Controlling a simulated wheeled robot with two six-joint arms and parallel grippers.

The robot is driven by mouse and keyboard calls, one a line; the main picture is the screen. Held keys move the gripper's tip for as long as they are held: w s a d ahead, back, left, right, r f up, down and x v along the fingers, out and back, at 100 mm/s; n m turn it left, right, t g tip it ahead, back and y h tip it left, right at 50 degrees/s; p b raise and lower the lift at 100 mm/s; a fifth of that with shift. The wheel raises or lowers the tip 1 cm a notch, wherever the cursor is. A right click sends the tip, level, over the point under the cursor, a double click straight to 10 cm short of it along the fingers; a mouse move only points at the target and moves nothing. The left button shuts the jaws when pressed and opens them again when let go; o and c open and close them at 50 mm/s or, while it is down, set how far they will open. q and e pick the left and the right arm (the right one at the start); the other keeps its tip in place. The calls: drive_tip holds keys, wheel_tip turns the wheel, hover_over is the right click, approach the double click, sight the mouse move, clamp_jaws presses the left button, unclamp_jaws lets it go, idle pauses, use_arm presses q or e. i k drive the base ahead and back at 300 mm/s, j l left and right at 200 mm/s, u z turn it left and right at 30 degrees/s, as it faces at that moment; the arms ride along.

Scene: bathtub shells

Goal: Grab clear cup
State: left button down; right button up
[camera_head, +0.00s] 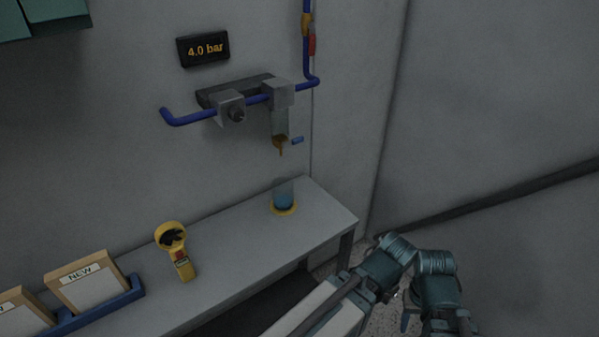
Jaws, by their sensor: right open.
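A clear cup (283,187) with blue in its lower part stands upright on a yellow ring (283,210) near the far right end of the grey bench. It is below a small tap or filter unit on the wall. My right gripper (435,325) is at the lower right, beyond the bench's right end and well apart from the cup. It is open, with its lower part cut off by the picture edge. My left gripper is not in view.
The bench (230,240) also carries a yellow handheld tool (182,262) and a blue tray (100,310) with framed panels, one labelled NEW. Above the cup are a wall-mounted unit (279,120) with a brown spout and a blue pipe (190,119). A display reads 4.0 bar (203,49).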

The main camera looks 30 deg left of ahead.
sight(282, 187)
drive_tip(key=u, duration=1.1)
